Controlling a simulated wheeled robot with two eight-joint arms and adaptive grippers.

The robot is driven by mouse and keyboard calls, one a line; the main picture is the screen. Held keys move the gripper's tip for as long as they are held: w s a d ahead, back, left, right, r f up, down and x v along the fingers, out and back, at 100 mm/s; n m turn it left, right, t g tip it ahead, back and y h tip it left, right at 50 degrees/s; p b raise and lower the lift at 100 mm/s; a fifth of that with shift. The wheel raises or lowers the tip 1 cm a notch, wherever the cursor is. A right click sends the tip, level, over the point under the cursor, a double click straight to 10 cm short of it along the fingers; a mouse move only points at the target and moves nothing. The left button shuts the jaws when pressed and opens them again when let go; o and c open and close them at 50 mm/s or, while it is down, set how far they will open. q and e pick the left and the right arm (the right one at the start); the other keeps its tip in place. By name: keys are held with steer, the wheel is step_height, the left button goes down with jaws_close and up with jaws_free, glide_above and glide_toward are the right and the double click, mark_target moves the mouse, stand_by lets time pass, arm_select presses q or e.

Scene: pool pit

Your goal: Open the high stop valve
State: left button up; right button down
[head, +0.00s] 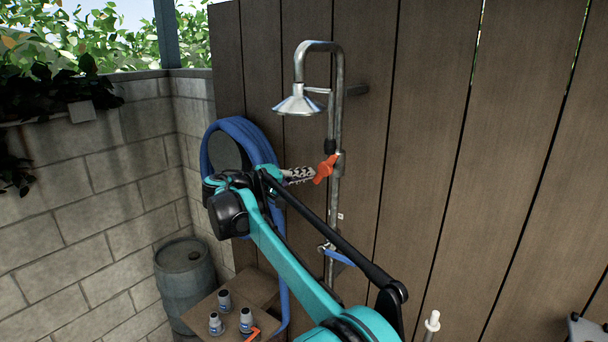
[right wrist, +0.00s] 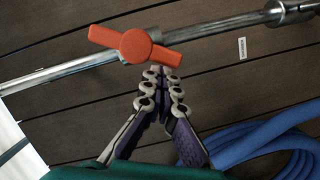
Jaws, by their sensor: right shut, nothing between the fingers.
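The high stop valve has an orange handle (head: 325,168) on the upright metal shower pipe (head: 335,205). In the right wrist view the orange handle (right wrist: 135,46) lies at an angle across the pipe (right wrist: 60,70). A lower valve with a blue handle (head: 337,256) sits further down the pipe. My right gripper (head: 312,173) is shut and empty, just left of the orange handle in the head view. In the right wrist view its fingertips (right wrist: 158,70) are together close beside the handle; whether they touch it I cannot tell. My left gripper is not in view.
A blue hose (head: 235,128) hangs coiled on the plank wall left of the pipe. The shower head (head: 298,103) is above. The planks right of the pipe are mostly clear.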

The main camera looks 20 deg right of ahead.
steer(key=n, duration=0.1)
steer(key=f+n+b, duration=0.1)
steer(key=s+n+h, duration=0.1)
steer(key=n, duration=0.1)
steer(key=shift+d+f+b, duration=0.25)
steer(key=shift+f+b, duration=0.1)
steer(key=shift+d+f, duration=0.1)
steer(key=shift+s, duration=0.1)
stand_by(0.6)
